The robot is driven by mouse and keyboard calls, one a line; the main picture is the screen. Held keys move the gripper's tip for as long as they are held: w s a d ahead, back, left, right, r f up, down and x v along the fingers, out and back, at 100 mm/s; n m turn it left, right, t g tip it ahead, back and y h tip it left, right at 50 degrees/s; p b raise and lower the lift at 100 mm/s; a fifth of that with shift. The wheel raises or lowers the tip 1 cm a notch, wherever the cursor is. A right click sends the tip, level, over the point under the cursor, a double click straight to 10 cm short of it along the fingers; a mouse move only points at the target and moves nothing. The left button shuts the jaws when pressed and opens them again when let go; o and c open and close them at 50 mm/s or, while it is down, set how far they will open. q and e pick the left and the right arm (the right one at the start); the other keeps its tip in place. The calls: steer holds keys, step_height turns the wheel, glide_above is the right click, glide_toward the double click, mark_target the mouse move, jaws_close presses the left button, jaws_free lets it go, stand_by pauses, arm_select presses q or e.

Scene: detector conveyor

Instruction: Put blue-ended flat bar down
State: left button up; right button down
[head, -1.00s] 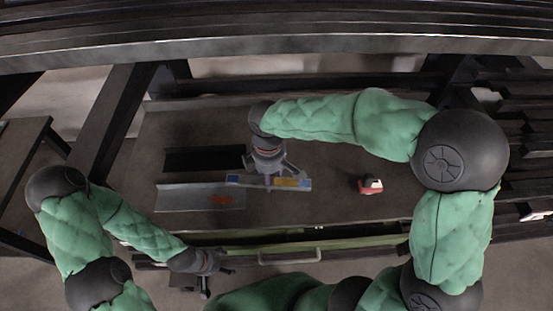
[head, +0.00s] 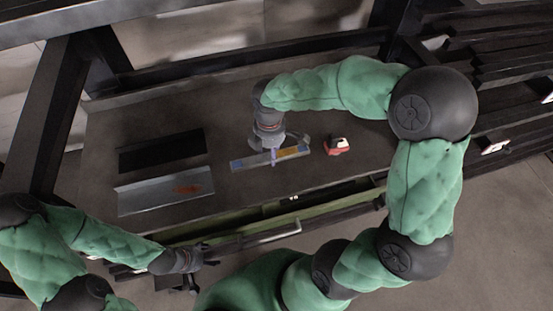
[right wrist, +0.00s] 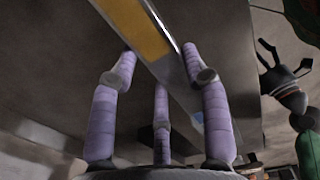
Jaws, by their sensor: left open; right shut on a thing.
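The flat bar (head: 294,152) is grey, with blue near its ends and a yellow-orange patch. In the head view it is at the middle of the brown table, right of the two trays. My right gripper (head: 273,158) is shut on it from above. In the right wrist view the bar (right wrist: 146,32) runs diagonally by the purple fingers of that gripper (right wrist: 160,65). I cannot tell whether the bar touches the table. My left gripper (head: 195,276) is open and empty, low at the table's front edge.
A black tray (head: 160,152) and a grey tray (head: 150,198) with an orange mark lie on the left of the table (head: 235,195). A red and white object (head: 337,146) stands just right of the bar. A drawer handle (head: 272,234) is at the front.

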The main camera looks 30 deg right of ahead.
mark_target(277, 158)
steer(key=shift+w+d+f+b, duration=0.1)
steer(key=shift+d+f+b, duration=0.25)
steer(key=shift+d+f, duration=0.7)
steer(key=shift+f+b, duration=0.55)
steer(key=shift+f, duration=1.1)
steer(key=shift+f, duration=0.15)
steer(key=c, duration=0.6)
jaws_free()
step_height(277, 158, up, 11)
steer(key=p, duration=0.3)
steer(key=shift+f+p, duration=0.15)
steer(key=shift+p, duration=0.15)
steer(key=shift+r, duration=0.75)
